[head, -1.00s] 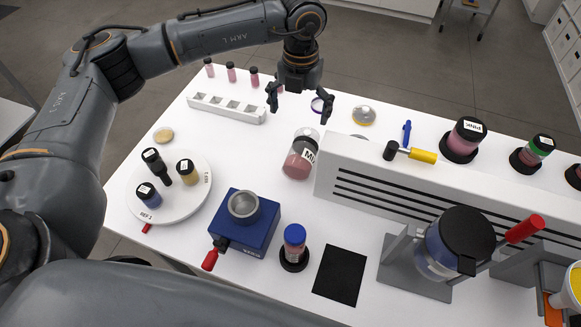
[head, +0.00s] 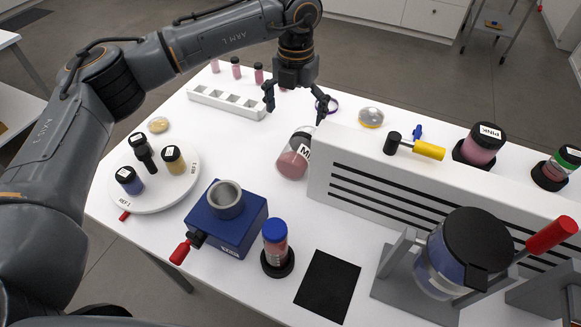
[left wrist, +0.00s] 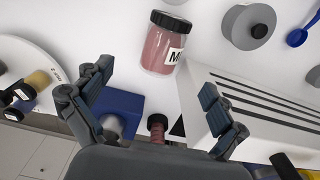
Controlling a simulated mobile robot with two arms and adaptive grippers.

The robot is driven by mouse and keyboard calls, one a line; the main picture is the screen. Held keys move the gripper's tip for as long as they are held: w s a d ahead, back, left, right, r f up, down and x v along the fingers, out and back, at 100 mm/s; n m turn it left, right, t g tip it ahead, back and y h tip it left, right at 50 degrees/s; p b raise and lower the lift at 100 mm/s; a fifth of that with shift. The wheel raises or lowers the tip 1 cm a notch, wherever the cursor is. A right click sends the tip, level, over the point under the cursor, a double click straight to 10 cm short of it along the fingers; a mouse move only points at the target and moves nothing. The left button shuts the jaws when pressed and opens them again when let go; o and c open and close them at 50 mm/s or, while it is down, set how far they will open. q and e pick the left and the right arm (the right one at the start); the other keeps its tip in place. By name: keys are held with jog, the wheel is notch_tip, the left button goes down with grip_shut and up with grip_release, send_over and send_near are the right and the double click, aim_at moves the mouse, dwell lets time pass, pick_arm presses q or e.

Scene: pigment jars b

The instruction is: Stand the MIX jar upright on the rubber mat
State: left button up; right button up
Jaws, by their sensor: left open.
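The MIX jar (head: 291,164) is clear with pink contents and a white label, partly read as "MI". It appears to lie on its side on the white table, beside the slotted rack's left end. The left wrist view shows the jar (left wrist: 160,51) with its black lid at the far end. My left gripper (head: 296,113) is open and empty above and beyond the jar in the head view. In the left wrist view the jar is beyond the open fingers (left wrist: 157,85). The black rubber mat (head: 327,287) lies flat and bare near the front. My right gripper is not in view.
A blue device (head: 228,225) with a metal cup and a blue-capped jar (head: 275,245) stand between the MIX jar and the front edge. The white slotted rack (head: 420,190) stands right. A round turntable (head: 155,195) with several jars is left; a white holed block (head: 226,102) is behind.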

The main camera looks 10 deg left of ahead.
aim_at(295, 144)
pick_arm(q)
jog(key=shift+d+f, duration=0.1)
jog(key=shift+f, duration=0.2)
jog(key=shift+w+f, duration=0.1)
jog(key=shift+f, duration=0.25)
notch_tip(295, 144, down, 8)
jog(key=shift+r+p, duration=0.25)
jog(key=shift+p, duration=0.9)
jog(key=f+p, duration=0.1)
jog(key=f, duration=0.2)
jog(key=f+p, duration=0.1)
jog(key=shift+s+d+f+p, duration=0.25)
jog(key=shift+s+f+p, duration=0.05)
jog(key=shift+f, duration=0.35)
jog(key=c, duration=1.3)
jog(key=shift+c, duration=1.1)
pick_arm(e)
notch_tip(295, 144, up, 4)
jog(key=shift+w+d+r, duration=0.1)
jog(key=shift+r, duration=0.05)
pick_arm(q)
jog(key=shift+r, duration=0.1)
